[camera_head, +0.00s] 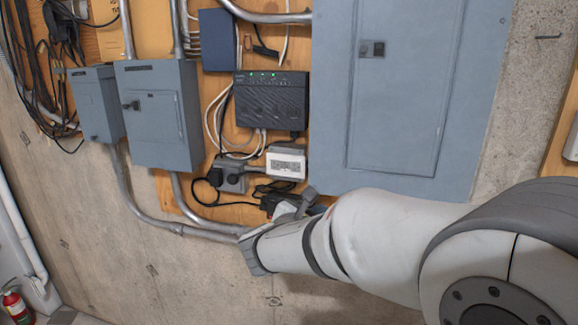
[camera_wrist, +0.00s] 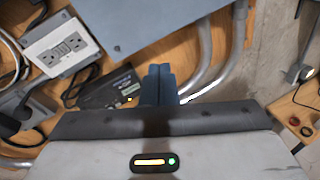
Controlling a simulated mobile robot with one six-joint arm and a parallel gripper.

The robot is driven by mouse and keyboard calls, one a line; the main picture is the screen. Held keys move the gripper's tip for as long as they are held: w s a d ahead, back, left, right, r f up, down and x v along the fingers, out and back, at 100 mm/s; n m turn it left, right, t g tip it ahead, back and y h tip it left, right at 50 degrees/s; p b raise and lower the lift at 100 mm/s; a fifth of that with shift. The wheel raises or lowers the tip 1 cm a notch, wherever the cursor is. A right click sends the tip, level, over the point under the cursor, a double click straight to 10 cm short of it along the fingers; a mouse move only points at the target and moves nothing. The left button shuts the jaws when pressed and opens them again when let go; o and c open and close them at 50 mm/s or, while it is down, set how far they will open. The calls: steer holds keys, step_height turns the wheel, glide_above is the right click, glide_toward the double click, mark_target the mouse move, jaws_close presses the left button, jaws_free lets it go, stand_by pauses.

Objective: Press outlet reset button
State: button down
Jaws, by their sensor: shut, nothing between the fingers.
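A white outlet (camera_wrist: 62,46) with two sockets and small buttons between them sits at the upper left of the wrist view, on the wood backing. In the head view a white box (camera_head: 286,161) below the black router appears to be this outlet; its buttons are too small to make out there. My gripper (camera_wrist: 160,72) is shut and empty, its two dark fingers side by side, to the right of the outlet and apart from it. In the head view my gripper (camera_head: 310,194) is partly hidden by my arm, below the outlet.
A black adapter (camera_wrist: 108,92) with a yellow light lies between my fingers and the outlet. A grey outlet box (camera_head: 230,177) with black plugs and cables is left of the outlet. The large grey panel (camera_head: 400,100) and metal conduits (camera_head: 190,222) stand close by.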

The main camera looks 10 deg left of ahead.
mark_target(288, 167)
steer(key=a+r+n+t+y, duration=0.2)
steer(key=a+n, duration=0.4)
steer(key=a, duration=0.5)
steer(key=shift+a+r+t+y+p, duration=0.35)
steer(key=shift+t+y, duration=0.35)
steer(key=shift+y, duration=0.3)
steer(key=shift+w+d+r, duration=0.1)
steer(key=shift+w, duration=0.05)
steer(key=w+p, duration=0.1)
steer(key=w, duration=0.3)
steer(key=w+p, duration=0.2)
steer(key=w, duration=0.2)
steer(key=w+d+p, duration=0.1)
steer(key=w, duration=0.3)
steer(key=shift+w, duration=0.3)
steer(key=shift+w+p, duration=0.35)
steer(key=shift+w, duration=0.25)
steer(key=shift+d, duration=0.1)
